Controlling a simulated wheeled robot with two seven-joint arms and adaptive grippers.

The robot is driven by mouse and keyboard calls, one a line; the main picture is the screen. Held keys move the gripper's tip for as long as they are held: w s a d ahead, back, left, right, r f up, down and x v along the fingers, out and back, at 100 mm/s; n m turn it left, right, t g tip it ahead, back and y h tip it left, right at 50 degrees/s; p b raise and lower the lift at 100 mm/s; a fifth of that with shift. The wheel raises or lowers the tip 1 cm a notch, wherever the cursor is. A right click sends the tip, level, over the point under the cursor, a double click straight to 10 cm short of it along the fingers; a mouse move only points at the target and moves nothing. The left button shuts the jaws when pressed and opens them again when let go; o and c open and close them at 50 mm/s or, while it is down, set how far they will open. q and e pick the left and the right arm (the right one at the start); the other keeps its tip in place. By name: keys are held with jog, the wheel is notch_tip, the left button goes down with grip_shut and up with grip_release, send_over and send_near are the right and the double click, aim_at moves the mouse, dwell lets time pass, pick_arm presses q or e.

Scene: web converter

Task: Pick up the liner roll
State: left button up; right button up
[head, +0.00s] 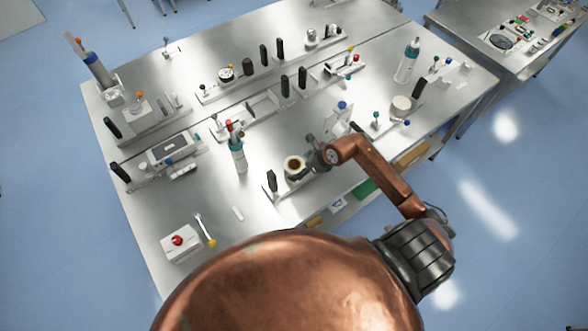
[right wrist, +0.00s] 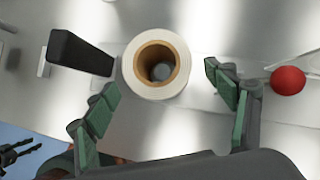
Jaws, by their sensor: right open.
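The liner roll, a white roll with a brown core (head: 291,170), stands on the steel table near its front edge. In the right wrist view the roll (right wrist: 133,76) is seen end-on, its hollow core facing the camera. My right gripper (head: 309,160) is beside the roll in the head view. In the wrist view my right gripper (right wrist: 163,92) is open, with its green-padded fingers apart and the roll lying beyond and between the tips. No contact with the roll can be made out.
A black upright handle (head: 271,181) stands just left of the roll; it also shows in the wrist view (right wrist: 79,53). A red ball knob (right wrist: 288,80) is right of the fingers there. A teal-labelled bottle (head: 238,155) stands farther left. A second white roll (head: 401,103) is at right.

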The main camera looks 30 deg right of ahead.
aim_at(294, 168)
jog(key=p+x, duration=0.2)
jog(key=x, duration=0.2)
jog(key=shift+w, duration=0.1)
jog(key=shift+w+a+f, duration=0.2)
jog(key=shift+w+f, duration=0.05)
jog(key=shift+f, duration=0.35)
jog(key=shift+c, duration=0.6)
jog(key=shift+r, duration=0.1)
jog(key=c, duration=1.4)
